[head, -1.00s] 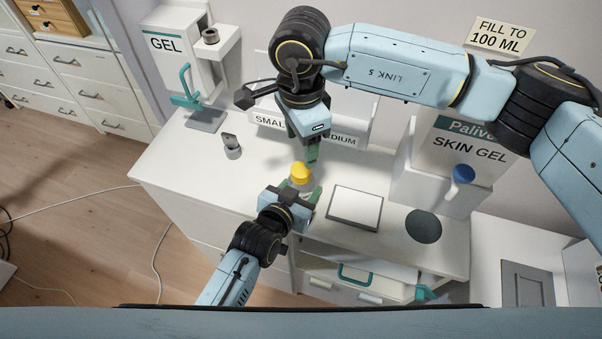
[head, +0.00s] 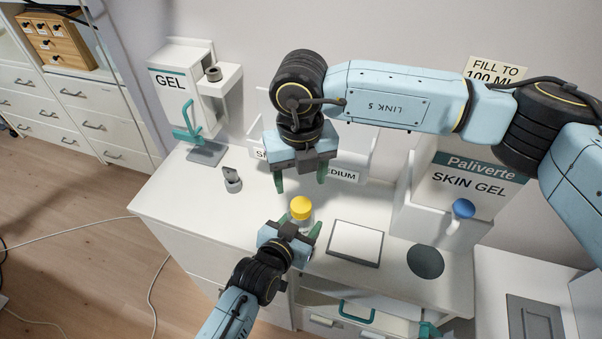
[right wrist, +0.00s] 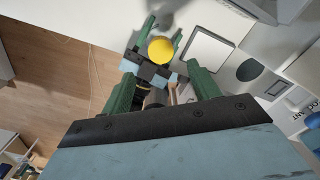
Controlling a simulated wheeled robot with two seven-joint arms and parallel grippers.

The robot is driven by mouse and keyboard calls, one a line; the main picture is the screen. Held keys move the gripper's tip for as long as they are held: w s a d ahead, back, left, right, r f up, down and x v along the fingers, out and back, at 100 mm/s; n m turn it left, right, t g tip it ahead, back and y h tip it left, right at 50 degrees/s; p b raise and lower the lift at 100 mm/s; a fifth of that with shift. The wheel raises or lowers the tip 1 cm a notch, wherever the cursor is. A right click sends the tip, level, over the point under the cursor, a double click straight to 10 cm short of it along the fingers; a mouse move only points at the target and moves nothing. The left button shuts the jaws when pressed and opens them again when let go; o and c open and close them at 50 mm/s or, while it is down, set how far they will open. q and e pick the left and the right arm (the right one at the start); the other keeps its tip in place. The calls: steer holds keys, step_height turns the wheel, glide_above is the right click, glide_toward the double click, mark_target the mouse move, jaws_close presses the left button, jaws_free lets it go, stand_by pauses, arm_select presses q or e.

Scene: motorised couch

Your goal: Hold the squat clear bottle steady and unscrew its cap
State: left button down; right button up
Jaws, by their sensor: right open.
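The squat clear bottle (head: 304,221) stands on the white counter with its yellow cap (head: 301,206) on top. The cap also shows in the right wrist view (right wrist: 160,50). My left gripper (head: 294,228) is at the bottle from the front, with one finger on each side; whether the fingers touch it is unclear. My right gripper (head: 300,186) points down above the cap, with its two fingers spread and nothing between them. In the right wrist view its fingers (right wrist: 162,78) are wide apart, and the cap lies beyond them.
A white pad (head: 355,242) and a dark round disc (head: 425,262) lie right of the bottle. A gel dispenser (head: 182,95) stands back left, with a small grey item (head: 232,180) before it. A skin gel box (head: 470,180) is back right. The counter's left part is mostly clear.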

mark_target(301, 204)
steer(key=m, duration=0.5)
steer(key=shift+m, duration=0.4)
steer(key=m, duration=0.5)
steer(key=shift+m, duration=0.3)
steer(key=shift+f, duration=4.05)
